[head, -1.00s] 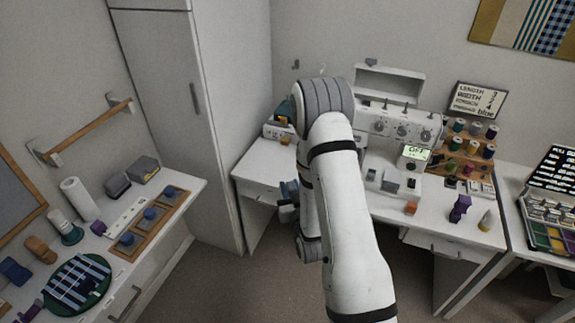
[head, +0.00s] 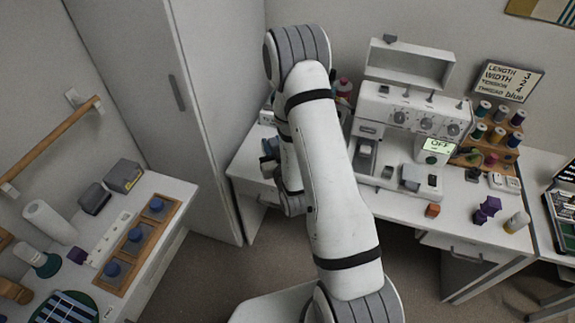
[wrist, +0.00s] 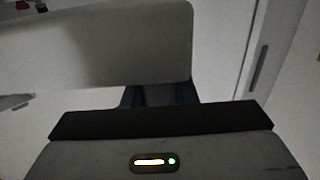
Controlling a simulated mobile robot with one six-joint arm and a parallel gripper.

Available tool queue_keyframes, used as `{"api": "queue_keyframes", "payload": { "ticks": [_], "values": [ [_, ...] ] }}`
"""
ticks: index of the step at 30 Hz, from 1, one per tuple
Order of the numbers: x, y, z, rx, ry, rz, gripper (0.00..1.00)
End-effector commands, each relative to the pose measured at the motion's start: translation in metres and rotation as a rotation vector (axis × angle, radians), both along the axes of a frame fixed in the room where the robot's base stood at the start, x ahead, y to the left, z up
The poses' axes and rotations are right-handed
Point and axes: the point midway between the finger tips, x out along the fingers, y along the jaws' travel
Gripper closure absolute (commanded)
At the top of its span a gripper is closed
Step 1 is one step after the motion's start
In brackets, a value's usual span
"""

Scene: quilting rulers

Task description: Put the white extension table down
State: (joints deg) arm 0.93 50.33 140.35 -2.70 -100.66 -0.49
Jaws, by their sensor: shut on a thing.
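My gripper (wrist: 160,94) is shut on the white extension table (wrist: 110,48), a flat pale panel with a rounded corner. The panel fills the upper left of the wrist view and covers the fingertips. In the head view my gripper (head: 270,155) is at the left end of the white desk, mostly behind my arm. I cannot make out the panel there. The white sewing machine (head: 412,118) stands on the desk, right of my arm.
A rack of thread spools (head: 490,135) and a settings sign (head: 507,80) stand at the desk's right. An orange block (head: 432,210) and a purple object (head: 486,209) lie near the front edge. A tall cabinet (head: 160,60) stands left. The side counter (head: 165,187) holds a wooden tray.

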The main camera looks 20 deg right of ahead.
Motion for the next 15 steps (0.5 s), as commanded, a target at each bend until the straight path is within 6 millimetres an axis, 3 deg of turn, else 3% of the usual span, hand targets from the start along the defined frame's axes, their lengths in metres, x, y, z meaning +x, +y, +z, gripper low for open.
{"api": "queue_keyframes", "payload": {
  "ticks": [7,15],
  "values": [
    [0.006,-0.009,-0.009,-0.001,-0.005,-0.011,1.0],
    [0.036,-0.01,-0.045,-0.002,-0.009,0.024,1.0]
  ]
}}
